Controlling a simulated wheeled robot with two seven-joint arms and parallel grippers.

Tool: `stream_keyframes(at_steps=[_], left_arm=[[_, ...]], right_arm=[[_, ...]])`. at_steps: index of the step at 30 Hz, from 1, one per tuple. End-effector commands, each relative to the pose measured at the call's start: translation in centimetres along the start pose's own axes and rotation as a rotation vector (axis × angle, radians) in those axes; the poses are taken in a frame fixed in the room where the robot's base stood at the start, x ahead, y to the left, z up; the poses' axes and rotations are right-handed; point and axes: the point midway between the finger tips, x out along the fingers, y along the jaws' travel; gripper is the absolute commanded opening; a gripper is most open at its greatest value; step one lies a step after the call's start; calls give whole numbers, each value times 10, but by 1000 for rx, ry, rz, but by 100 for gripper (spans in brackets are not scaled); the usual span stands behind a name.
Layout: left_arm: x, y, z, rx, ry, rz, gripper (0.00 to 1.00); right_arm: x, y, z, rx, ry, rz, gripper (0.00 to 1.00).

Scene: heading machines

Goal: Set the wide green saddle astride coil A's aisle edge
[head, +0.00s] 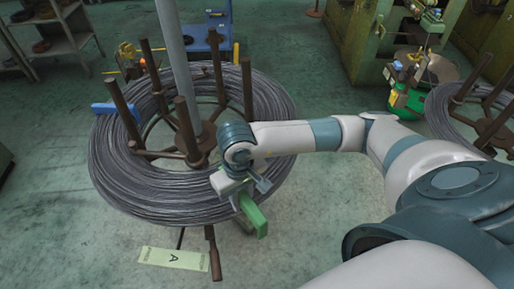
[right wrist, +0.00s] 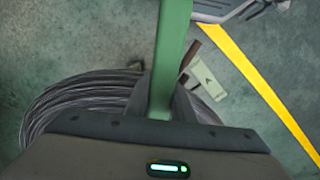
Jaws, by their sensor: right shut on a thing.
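Coil A (head: 150,190) is a big ring of grey wire lying around brown upright posts, with a label marked A (head: 172,258) on the floor in front. My right gripper (head: 243,190) is shut on the green saddle (head: 253,216), at the coil's near right edge. The saddle slants out from the jaws, its far end beyond the wire over the floor; I cannot tell whether it touches the coil. In the right wrist view the green saddle (right wrist: 173,50) runs up from the jaws, with the coil (right wrist: 75,105) behind to the left. My left gripper is out of view.
A blue saddle (head: 117,111) sits on the coil's left side. A grey pole (head: 178,70) rises in the coil's middle. Another wire coil (head: 465,115) and green machines (head: 375,45) stand at the right. A yellow floor line (right wrist: 260,80) shows in the wrist view.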

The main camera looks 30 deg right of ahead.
Motion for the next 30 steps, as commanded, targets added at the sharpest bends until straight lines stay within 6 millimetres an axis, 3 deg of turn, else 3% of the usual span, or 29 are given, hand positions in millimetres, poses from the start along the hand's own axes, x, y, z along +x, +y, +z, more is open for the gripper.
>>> stream_keyframes(at_steps=[1,6,20,26,30], left_arm=[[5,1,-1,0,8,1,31],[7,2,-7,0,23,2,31],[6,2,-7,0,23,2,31],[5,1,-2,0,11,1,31],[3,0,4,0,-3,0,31]], right_arm=[[9,0,2,0,-2,0,0],[17,1,4,-1,1,2,0],[17,1,2,16,1,2,0],[17,6,-10,168,6,4,0],[17,14,-29,395,13,5,0]])
